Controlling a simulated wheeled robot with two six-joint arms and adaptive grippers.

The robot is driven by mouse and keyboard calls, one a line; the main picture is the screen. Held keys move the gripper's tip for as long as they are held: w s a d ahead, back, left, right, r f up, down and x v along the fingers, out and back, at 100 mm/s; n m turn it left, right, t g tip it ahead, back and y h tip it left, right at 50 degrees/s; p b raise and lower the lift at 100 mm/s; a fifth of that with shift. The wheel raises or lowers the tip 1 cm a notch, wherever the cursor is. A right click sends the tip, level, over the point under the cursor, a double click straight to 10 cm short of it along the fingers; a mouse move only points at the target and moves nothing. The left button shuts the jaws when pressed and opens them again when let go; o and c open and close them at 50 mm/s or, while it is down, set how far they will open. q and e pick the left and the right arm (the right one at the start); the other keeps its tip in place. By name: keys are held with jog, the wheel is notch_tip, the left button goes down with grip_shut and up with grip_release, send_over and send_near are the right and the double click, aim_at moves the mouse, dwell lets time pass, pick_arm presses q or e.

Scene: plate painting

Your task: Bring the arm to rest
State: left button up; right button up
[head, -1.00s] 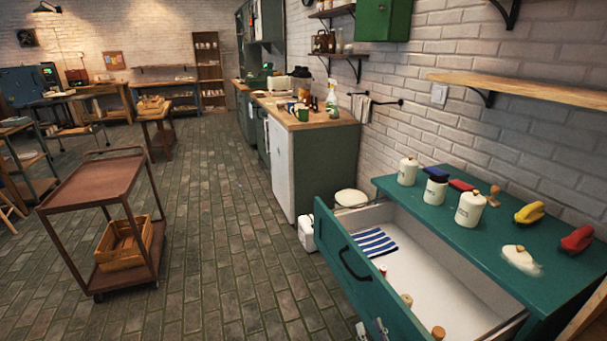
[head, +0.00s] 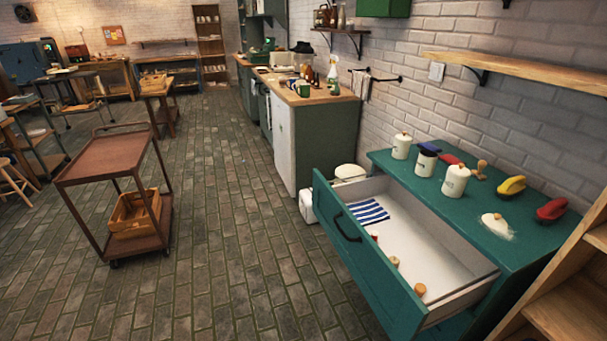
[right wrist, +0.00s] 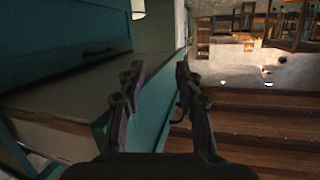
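My right gripper (right wrist: 157,80) shows in the right wrist view with its two fingers apart and nothing between them. Teal furniture panels lie beyond and to the left of the fingers. Neither gripper shows in the head view, and my left gripper is in no view. In the head view the teal cabinet (head: 440,197) stands at the lower right with its drawer (head: 420,255) pulled open. A blue-striped cloth (head: 368,212) and several small items with wooden tops lie in the drawer.
White canisters (head: 455,181), a yellow brush (head: 511,186) and a red brush (head: 551,210) stand on the cabinet top. A wooden shelf unit (head: 560,320) is at the lower right. A brown cart (head: 112,158) stands left; the brick floor between is clear.

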jog(key=s+d+f+g+p, duration=0.1)
jog(key=s+f+g, duration=0.3)
jog(key=s, duration=0.7)
jog(key=s+d+f+g+h+p, duration=0.1)
jog(key=s+d+f+g, duration=0.2)
jog(key=s+f, duration=0.6)
jog(key=s+d+f+g+h+p, duration=0.1)
jog(key=s+f+g, duration=0.5)
jog(key=s, duration=0.7)
jog(key=shift+s+d+f+g+p, duration=0.2)
jog(key=shift+d+f+g+p, duration=0.15)
jog(key=shift+d+p, duration=0.45)
jog(key=shift+d, duration=0.1)
